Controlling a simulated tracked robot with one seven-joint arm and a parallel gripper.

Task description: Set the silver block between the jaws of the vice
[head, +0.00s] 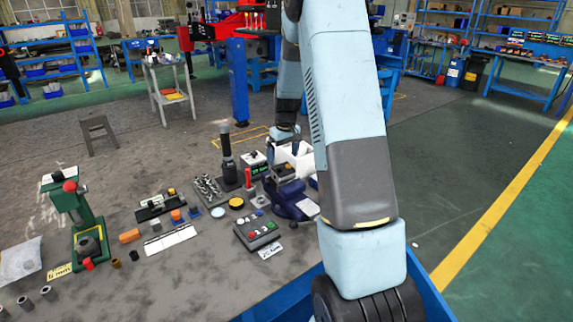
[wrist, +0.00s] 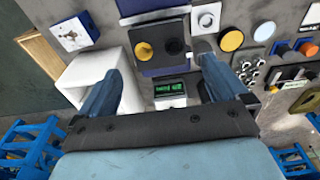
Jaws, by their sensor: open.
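A small grey block (head: 155,226), which looks like the silver block, lies on the table beside an orange block (head: 130,236) in the head view. I cannot make it out in the wrist view. A dark blue body (head: 292,203), probably the vice, stands at the right of the table, partly hidden by my arm; its jaws are not clear. Dark blue parts of it also show at the top of the wrist view (wrist: 140,6). My gripper (wrist: 160,78) is open and empty, above a small meter with a green display (wrist: 171,89), far from the grey block.
A white bin (wrist: 80,78) is close by my left finger. A grey box with two knobs (wrist: 160,44) is just ahead. A button panel (head: 258,232), a tray of metal parts (head: 208,190) and a green press (head: 83,220) stand on the table.

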